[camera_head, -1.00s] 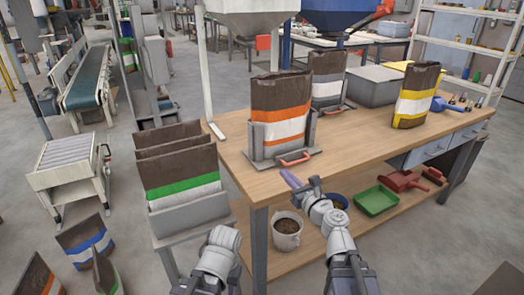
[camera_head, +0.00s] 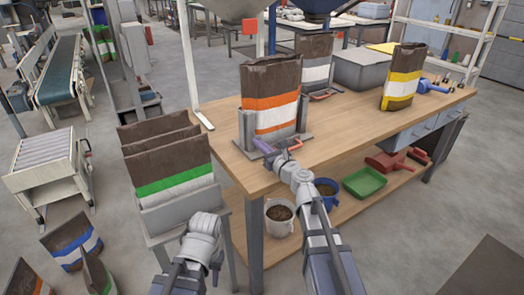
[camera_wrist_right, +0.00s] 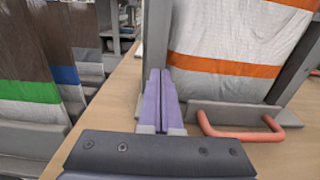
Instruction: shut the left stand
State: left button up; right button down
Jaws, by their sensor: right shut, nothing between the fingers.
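The left stand (camera_head: 247,129) is a grey frame with upright posts near the front left of the wooden table. It holds a brown and white bag (camera_head: 270,82) with orange stripes. Its red handle (camera_head: 295,143) sits low at the front on a grey bar; the handle also shows in the right wrist view (camera_wrist_right: 240,137). My right gripper (camera_head: 264,147), with purple fingers, is shut and empty. Its fingertips (camera_wrist_right: 160,72) lie left of the handle, apart from it in the wrist view, beside the stand's left post. My left gripper (camera_head: 216,262) is low, before the green-striped bags; its fingers are unclear.
A second stand with a white-banded bag (camera_head: 314,58) is farther back, and a yellow-striped bag (camera_head: 402,76) stands at right. Green-striped bags (camera_head: 171,165) fill a grey holder left of the table (camera_head: 340,130). Buckets (camera_head: 279,216) and a green tray (camera_head: 365,182) occupy the lower shelf.

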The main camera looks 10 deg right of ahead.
jog(key=shift+w+a, duration=0.2)
jog(key=shift+w, duration=0.35)
